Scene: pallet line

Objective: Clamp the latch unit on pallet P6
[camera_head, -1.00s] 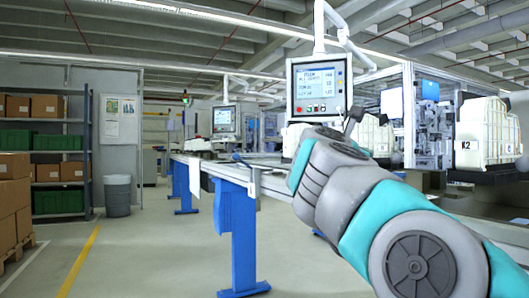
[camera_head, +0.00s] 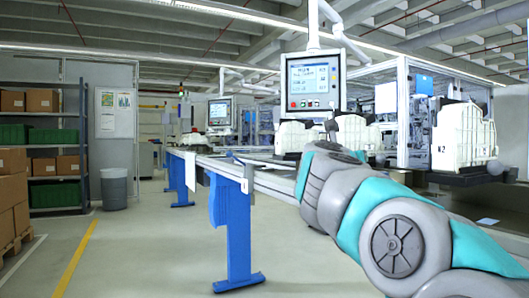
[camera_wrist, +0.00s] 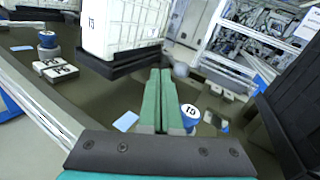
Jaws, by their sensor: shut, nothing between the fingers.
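My gripper (camera_wrist: 162,72) has two green fingers, closed together with nothing between them, in the middle of the wrist view. A white crate-like unit (camera_wrist: 122,28) on a dark pallet (camera_wrist: 122,62) stands just beyond and left of the fingertips. A blue-and-white round piece (camera_wrist: 190,114) with a dark marking lies just right of the fingers. I cannot read a P6 label, and I cannot tell which part is the latch unit. In the head view my arm hides the gripper.
A screen (camera_head: 313,80) hangs over the blue-legged line. White blocks (camera_wrist: 55,71) and another round piece (camera_wrist: 47,40) lie at left in the wrist view. Floor at left is open, beside shelves (camera_head: 42,145).

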